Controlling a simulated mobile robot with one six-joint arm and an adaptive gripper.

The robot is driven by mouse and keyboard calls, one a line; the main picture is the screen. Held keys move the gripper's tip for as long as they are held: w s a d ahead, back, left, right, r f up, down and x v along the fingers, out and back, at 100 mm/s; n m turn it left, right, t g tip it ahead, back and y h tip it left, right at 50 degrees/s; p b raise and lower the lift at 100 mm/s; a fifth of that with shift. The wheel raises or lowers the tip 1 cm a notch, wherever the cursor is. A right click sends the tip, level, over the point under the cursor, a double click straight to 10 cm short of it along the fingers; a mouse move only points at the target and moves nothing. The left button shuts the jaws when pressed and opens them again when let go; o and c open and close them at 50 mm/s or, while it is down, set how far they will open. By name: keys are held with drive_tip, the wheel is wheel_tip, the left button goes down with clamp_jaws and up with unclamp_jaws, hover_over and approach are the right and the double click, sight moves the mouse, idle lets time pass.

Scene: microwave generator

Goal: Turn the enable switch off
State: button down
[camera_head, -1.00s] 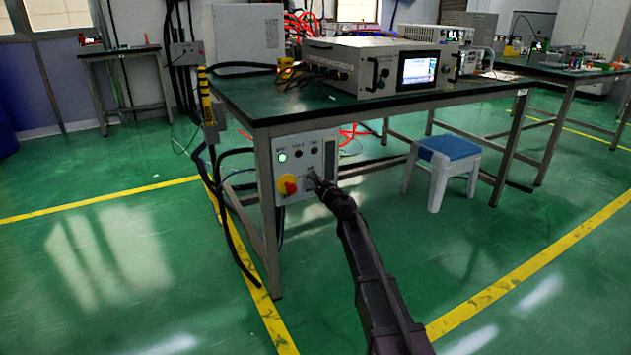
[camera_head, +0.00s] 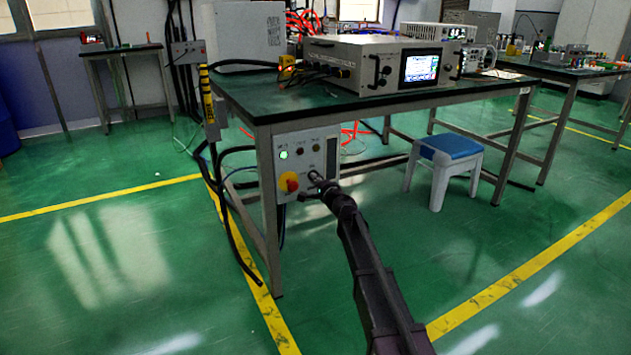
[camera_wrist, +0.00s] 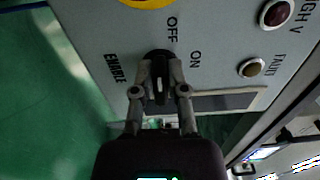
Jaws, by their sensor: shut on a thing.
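The enable switch (camera_wrist: 158,82) is a black rotary knob with a small pale mark, on a grey panel in the wrist view. The label ENABLE is left of it, OFF above and ON to its upper right. The knob's grip lies roughly upright in that picture; the fingers partly cover it, and I cannot tell for sure which label it points to. My gripper (camera_wrist: 160,88) is shut on the knob, one finger on each side. In the head view my gripper (camera_head: 315,184) is at the lower right of the control panel (camera_head: 297,198) and hides the knob.
On the panel are a lit green button (camera_head: 284,155) and a red-and-yellow emergency stop (camera_head: 289,182), left of my gripper. A table leg (camera_head: 268,215) and black cables stand left of the panel. A blue-topped stool (camera_head: 449,148) is to the right. Floor in front is clear.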

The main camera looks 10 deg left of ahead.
drive_tip(key=shift+w+d+n, duration=0.1)
drive_tip(key=shift+n, duration=0.3)
drive_tip(key=c, duration=0.7)
unclamp_jaws()
drive_tip(key=shift+o, duration=0.2)
drive_tip(key=shift+v, duration=0.9)
drive_tip(key=v, duration=1)
